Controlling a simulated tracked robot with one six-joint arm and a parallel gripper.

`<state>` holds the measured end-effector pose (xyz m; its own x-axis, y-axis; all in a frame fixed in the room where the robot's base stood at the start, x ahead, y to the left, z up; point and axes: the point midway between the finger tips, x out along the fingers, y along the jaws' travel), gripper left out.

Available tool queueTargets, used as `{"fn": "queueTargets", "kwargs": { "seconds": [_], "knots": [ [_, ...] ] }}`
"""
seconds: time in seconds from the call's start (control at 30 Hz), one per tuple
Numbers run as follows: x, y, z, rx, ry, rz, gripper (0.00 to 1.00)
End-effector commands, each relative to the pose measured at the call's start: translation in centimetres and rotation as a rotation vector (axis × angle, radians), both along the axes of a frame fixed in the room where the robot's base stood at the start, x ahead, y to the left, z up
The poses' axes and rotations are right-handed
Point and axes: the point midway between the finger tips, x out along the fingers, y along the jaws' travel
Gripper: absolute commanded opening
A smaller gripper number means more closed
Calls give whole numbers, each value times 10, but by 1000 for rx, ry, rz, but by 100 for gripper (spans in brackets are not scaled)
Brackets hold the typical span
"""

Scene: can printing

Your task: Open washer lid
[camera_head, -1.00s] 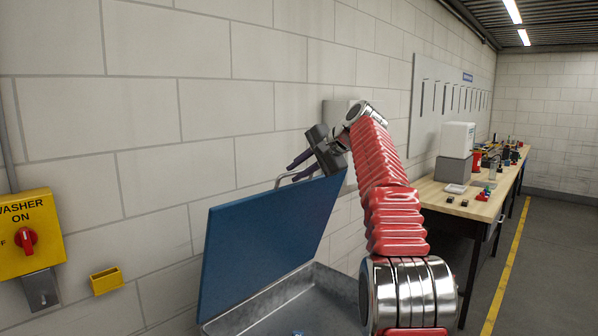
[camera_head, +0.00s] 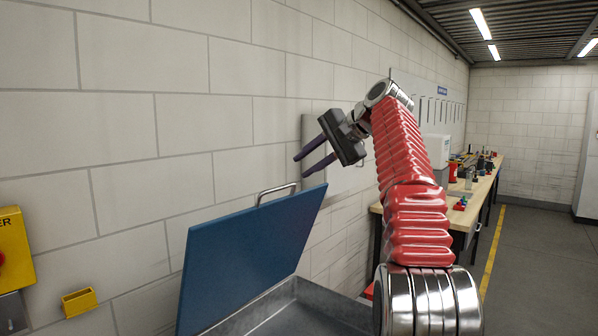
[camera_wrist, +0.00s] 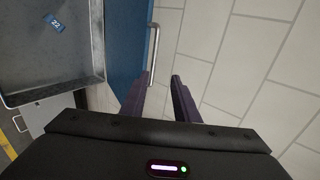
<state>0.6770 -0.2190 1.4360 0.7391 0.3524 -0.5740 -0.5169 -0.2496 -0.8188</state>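The blue washer lid (camera_head: 245,258) stands raised, tilted up steeply beside the wall, and the grey metal washer basin (camera_head: 290,312) shows open below it. A metal bar handle (camera_head: 277,193) sits on the lid's top edge. My gripper (camera_head: 305,163) is above and to the right of the handle, apart from it, with its two dark fingers spread and nothing between them.
A small blue tag marked 22 (camera_wrist: 54,23) lies in the basin. A yellow washer switch box (camera_head: 14,250) and a small yellow holder (camera_head: 79,302) are on the wall at left. A wooden workbench (camera_head: 478,200) with several items stands at right. The wall is close behind the lid.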

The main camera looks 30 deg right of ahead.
Motion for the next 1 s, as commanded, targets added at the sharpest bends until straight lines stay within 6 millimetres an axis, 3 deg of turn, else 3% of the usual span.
{"fn": "queueTargets", "kwargs": {
  "seconds": [0.33, 0.57, 0.73, 1.0],
  "knots": [
    [-3, -1, 3, 0, 0, 0, 28],
    [-6, 5, 4, -12, 2, 5, 12],
    [-12, 26, 0, -56, 16, 22, 0],
    [-41, 73, -20, -178, 50, 75, 0]
  ]
}}
